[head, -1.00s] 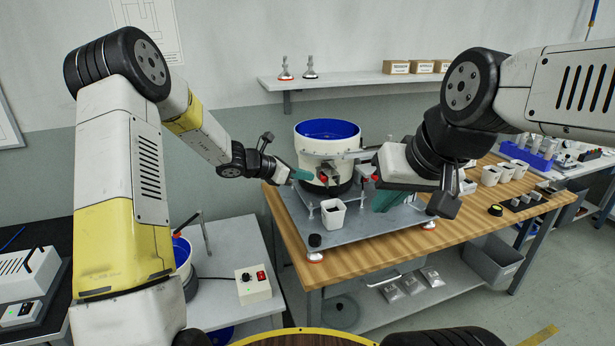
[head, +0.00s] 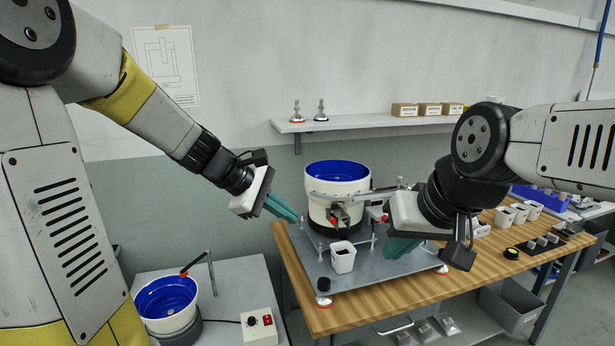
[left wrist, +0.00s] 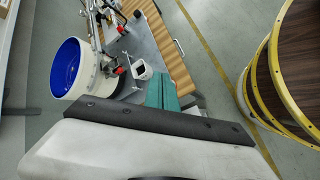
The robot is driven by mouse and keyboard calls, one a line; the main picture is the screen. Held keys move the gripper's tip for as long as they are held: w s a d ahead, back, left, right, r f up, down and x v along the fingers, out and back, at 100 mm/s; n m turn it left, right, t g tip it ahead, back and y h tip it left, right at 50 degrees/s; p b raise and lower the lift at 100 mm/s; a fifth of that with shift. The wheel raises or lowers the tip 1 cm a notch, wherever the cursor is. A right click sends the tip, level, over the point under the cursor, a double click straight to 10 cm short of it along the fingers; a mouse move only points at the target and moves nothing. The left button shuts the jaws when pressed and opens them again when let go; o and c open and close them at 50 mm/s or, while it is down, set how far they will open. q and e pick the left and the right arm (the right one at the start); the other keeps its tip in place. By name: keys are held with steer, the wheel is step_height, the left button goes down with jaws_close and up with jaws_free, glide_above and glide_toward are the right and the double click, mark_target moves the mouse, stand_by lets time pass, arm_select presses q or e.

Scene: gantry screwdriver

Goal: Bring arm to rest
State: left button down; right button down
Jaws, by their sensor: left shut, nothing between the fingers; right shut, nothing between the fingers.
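My left gripper (head: 282,208) hangs in the air to the left of the white feeder bowl with the blue inside (head: 337,190). Its teal fingers are shut and empty, pointing down and to the right. The fingers also show in the left wrist view (left wrist: 161,93), apart from the bench. My right gripper (head: 398,247) is over the right part of the grey metal plate (head: 375,272). Its teal fingers are shut and empty, partly hidden by the wrist. I cannot tell how far they are above the plate.
A white cup (head: 343,258) stands on the plate's front part. The wooden bench (head: 465,268) bears several more white cups (head: 515,212) at the right. A second blue bowl (head: 166,300) and a control box (head: 259,326) are on the side table at lower left. A wall shelf (head: 365,123) is behind.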

arm_select(q)
steer(key=s+a+r+m+t+y, duration=0.1)
steer(key=s+a+m+y, duration=0.2)
steer(key=s+m, duration=0.3)
steer(key=s+a+r+m+t+y, duration=0.1)
steer(key=s+a+r+m+y, duration=0.1)
steer(key=s+a+m, duration=0.4)
steer(key=s+m+y, duration=0.1)
steer(key=s, duration=0.4)
steer(key=shift+s+a, duration=0.2)
steer(key=shift+a, duration=0.1)
